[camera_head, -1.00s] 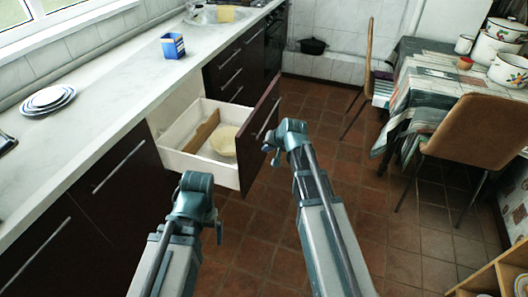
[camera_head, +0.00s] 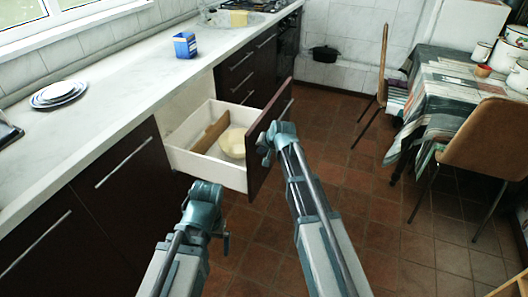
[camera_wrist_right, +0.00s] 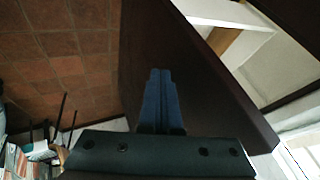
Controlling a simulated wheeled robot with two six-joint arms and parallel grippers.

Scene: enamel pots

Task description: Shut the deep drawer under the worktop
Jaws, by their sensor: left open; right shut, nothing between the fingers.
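The deep drawer (camera_head: 207,172) stands pulled out under the worktop (camera_head: 110,100), with its white inside showing. Its dark front panel (camera_head: 268,140) faces right. A cream bowl (camera_head: 232,143) and a brown divider (camera_head: 210,135) are inside. My right gripper (camera_head: 264,150) is shut and empty at the outer face of the front panel. In the right wrist view the closed blue fingers (camera_wrist_right: 160,100) point at the dark panel (camera_wrist_right: 205,85); I cannot tell whether they touch it. My left gripper (camera_head: 222,232) is open, low in front of the cabinets, apart from the drawer.
A blue box (camera_head: 185,46) and stacked plates (camera_head: 58,93) stand on the worktop. A brown chair (camera_head: 487,140) and a cloth-covered table (camera_head: 440,95) with pots are at the right. The tiled floor (camera_head: 345,195) between is clear.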

